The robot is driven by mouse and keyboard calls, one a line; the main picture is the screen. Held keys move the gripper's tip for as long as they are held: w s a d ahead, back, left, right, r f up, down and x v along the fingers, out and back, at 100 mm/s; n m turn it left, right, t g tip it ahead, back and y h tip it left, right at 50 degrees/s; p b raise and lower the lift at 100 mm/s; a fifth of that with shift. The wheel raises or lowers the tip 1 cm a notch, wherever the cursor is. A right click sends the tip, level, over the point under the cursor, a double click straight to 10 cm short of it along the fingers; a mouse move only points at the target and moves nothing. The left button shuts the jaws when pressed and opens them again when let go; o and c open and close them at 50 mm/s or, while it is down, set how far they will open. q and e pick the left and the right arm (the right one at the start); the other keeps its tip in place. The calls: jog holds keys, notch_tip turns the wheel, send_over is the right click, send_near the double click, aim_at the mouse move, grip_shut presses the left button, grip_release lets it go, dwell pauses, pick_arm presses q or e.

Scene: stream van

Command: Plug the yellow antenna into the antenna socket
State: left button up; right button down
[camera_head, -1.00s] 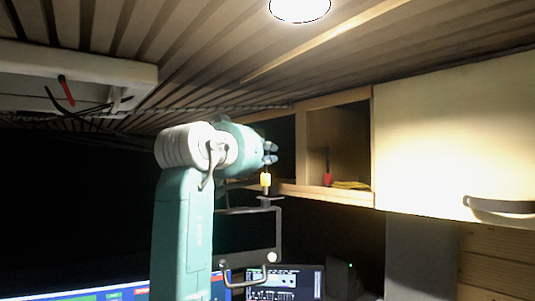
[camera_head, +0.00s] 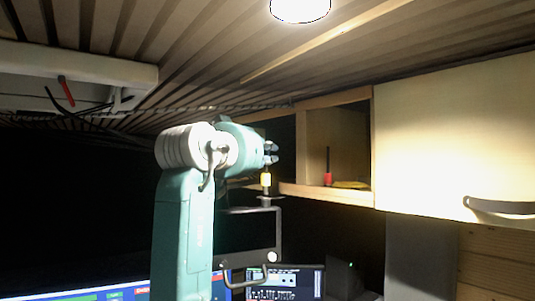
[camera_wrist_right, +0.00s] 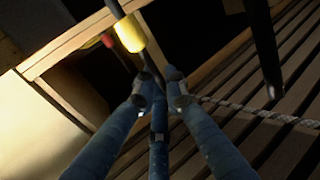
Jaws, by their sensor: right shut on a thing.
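The yellow antenna (camera_head: 265,181) has a yellow sleeve on a thin dark rod and hangs about upright below my right gripper (camera_head: 270,153) in the head view. In the right wrist view, my right gripper (camera_wrist_right: 160,82) is shut on the antenna's dark rod, and the yellow sleeve (camera_wrist_right: 130,34) lies beyond the fingertips. Just under the sleeve is a small dark plate (camera_head: 271,198) on top of a dark bracket, which may carry the antenna socket. I cannot tell whether the antenna's lower end touches it. My left gripper is not in view.
A wooden shelf (camera_head: 335,193) behind holds a red-based antenna (camera_head: 328,178) and a yellow coil (camera_head: 350,185). A cream cabinet door (camera_head: 450,130) is at right. Screens (camera_head: 285,282) stand below. A white ceiling frame (camera_head: 80,65) with dark cables is at upper left.

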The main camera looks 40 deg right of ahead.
jog(key=shift+f+b, duration=1.05)
jog(key=shift+f, duration=0.4)
jog(key=c, duration=1.7)
grip_release()
jog(key=v, duration=1.2)
